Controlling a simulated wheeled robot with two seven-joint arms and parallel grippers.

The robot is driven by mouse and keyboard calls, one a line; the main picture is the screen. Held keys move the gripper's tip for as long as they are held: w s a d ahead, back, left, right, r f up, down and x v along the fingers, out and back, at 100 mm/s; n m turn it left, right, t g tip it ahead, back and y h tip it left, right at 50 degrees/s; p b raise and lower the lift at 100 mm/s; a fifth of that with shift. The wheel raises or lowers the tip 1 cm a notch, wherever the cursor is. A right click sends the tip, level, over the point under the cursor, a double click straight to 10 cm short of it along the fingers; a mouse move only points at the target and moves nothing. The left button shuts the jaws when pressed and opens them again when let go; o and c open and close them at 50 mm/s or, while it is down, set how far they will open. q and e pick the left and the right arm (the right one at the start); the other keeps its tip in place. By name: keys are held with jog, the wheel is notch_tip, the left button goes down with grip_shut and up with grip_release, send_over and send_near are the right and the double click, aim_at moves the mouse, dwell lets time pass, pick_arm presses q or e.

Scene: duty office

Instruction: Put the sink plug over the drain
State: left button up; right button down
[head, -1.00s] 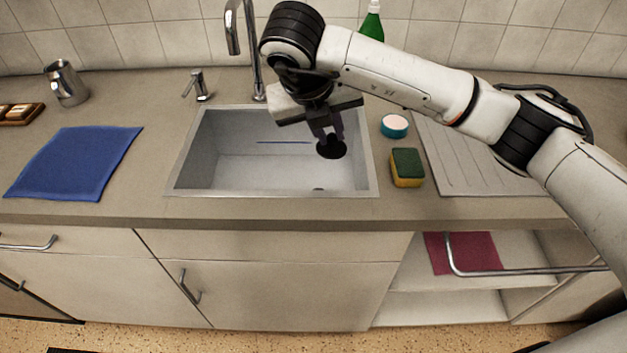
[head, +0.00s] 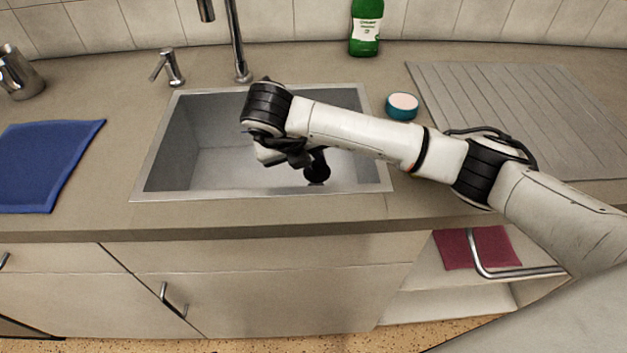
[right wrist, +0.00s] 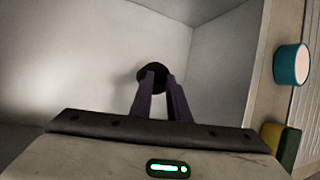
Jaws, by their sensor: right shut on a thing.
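The sink plug (head: 317,173) is a round black piece held at the fingertips of my right gripper (head: 312,157). In the head view it is over the front right part of the sink basin (head: 215,165), with my wrist covering part of the basin. In the right wrist view, the purple-grey fingers (right wrist: 159,85) are shut on the plug (right wrist: 152,72), with pale basin floor and walls around it. I cannot tell how far the plug is above the floor. The drain is not visible in either current view. My left gripper is not in view.
The tap (head: 238,50) stands behind the basin. A teal tub (head: 402,105) is at its right, and a yellow-green sponge (right wrist: 281,143) shows in the right wrist view.

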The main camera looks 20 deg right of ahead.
aim_at(311, 177)
notch_tip(311, 177, down, 6)
jog(key=shift+r, duration=0.15)
jog(key=c, duration=1.7)
grip_release()
jog(key=shift+p+v, duration=0.55)
jog(key=shift+v, duration=5.45)
